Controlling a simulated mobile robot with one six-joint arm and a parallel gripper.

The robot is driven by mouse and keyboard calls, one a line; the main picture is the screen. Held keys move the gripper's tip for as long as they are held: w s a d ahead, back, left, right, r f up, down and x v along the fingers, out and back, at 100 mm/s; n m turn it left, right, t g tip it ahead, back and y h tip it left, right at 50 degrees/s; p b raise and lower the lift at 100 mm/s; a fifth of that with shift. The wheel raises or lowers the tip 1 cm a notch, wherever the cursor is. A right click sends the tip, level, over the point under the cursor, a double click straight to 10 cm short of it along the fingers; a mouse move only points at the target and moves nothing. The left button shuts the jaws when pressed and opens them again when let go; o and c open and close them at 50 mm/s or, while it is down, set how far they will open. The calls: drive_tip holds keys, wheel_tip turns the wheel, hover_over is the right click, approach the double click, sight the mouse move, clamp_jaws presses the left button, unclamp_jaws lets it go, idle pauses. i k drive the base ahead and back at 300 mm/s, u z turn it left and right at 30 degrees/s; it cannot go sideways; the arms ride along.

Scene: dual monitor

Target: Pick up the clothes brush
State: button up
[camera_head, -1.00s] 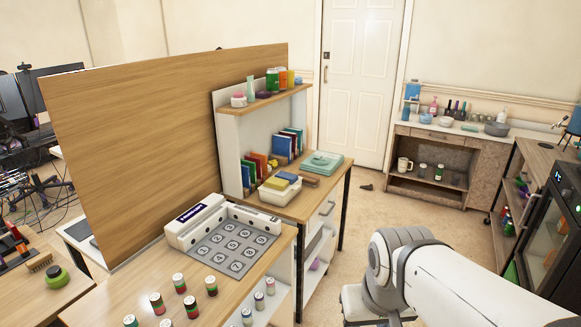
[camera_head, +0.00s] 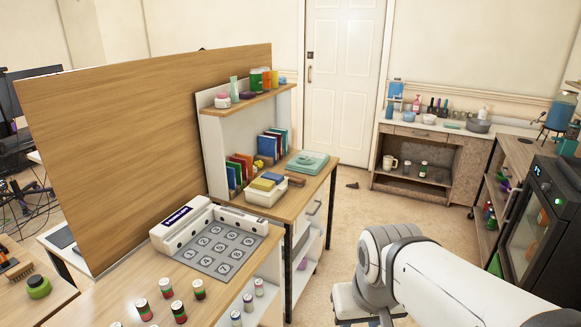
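A small brown brush-like object (camera_head: 17,269) lies on the wooden desk at the far left edge, beside a green round container (camera_head: 38,286); it may be the clothes brush, but it is partly cut off and small. Another brown, oblong item (camera_head: 296,181) lies on the shelf desk by the teal box; I cannot tell what it is. My gripper is out of view. Only white and grey links of my own arm show at the lower right, well apart from both objects.
A wooden partition (camera_head: 140,150) stands behind the desks. The front desk holds a white device with a numbered grey mat (camera_head: 218,250) and several small striped cans. A black glass-door cabinet (camera_head: 545,225) stands at the right. Beige floor (camera_head: 400,212) lies open in the middle.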

sight(299, 180)
drive_tip(key=z, duration=0.4)
drive_tip(key=k, duration=1.15)
drive_tip(key=z, duration=0.8)
drive_tip(key=i, duration=2.1)
drive_tip(key=u, duration=0.3)
drive_tip(key=i, duration=1.6)
drive_tip(key=u, duration=1.2)
drive_tip(key=i, duration=1.3)
drive_tip(key=u, duration=0.95)
drive_tip(key=i, duration=0.45)
drive_tip(key=u, duration=0.2)
